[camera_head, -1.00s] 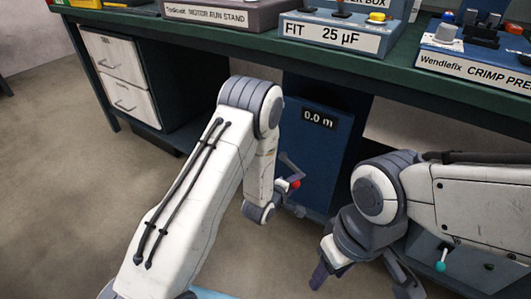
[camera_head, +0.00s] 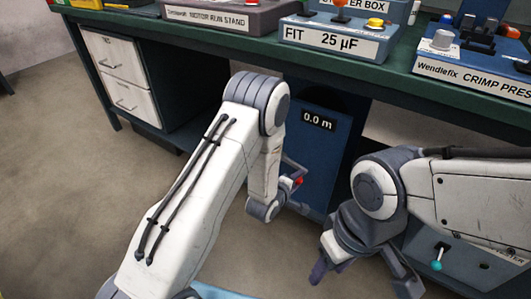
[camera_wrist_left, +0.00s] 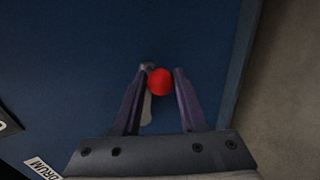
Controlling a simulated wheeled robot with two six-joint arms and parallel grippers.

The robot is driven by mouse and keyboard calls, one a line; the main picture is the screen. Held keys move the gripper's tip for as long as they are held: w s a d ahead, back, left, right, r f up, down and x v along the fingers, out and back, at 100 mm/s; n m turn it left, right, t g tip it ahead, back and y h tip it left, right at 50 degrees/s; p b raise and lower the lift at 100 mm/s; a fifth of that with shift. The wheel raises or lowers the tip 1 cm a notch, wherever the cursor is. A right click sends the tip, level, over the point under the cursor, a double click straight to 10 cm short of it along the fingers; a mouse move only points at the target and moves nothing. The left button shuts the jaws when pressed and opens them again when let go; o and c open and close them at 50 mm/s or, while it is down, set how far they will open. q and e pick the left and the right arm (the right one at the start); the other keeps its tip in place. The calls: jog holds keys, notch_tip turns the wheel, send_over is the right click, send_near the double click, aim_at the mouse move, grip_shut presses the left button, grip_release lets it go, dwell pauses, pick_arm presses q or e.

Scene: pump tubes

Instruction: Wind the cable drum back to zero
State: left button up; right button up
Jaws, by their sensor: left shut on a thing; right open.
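The blue cable drum cabinet (camera_head: 325,155) stands under the bench, and its display (camera_head: 318,121) reads 0.0 m. Its crank has a red knob (camera_head: 298,181), which also shows in the left wrist view (camera_wrist_left: 160,81). My left gripper (camera_head: 294,186) is shut on the red knob, with one finger on each side of it in the left wrist view (camera_wrist_left: 160,83). My right gripper (camera_head: 362,284) is open and empty, low in front of the bench.
The green bench (camera_head: 230,42) runs above the cabinet and carries a motor run stand (camera_head: 215,18), a capacitor box (camera_head: 335,42) and a crimp press (camera_head: 475,65). White drawers (camera_head: 112,62) stand at the left. A teal-knobbed lever (camera_head: 437,266) is at lower right. Floor at left is clear.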

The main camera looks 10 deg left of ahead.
pick_arm(q)
jog(key=shift+s+d+r, duration=0.15)
jog(key=shift+d, duration=0.05)
jog(key=shift+r, duration=0.1)
jog(key=shift+s+r+p, duration=0.1)
jog(key=shift+r+p, duration=0.45)
jog(key=shift+p, duration=0.05)
jog(key=o, duration=1.2)
jog(key=shift+a, duration=0.1)
jog(key=shift+s+a+r, duration=0.1)
jog(key=shift+s+r, duration=0.05)
jog(key=shift+s, duration=0.05)
jog(key=shift+p+v, duration=1.25)
jog(key=shift+v, duration=2.45)
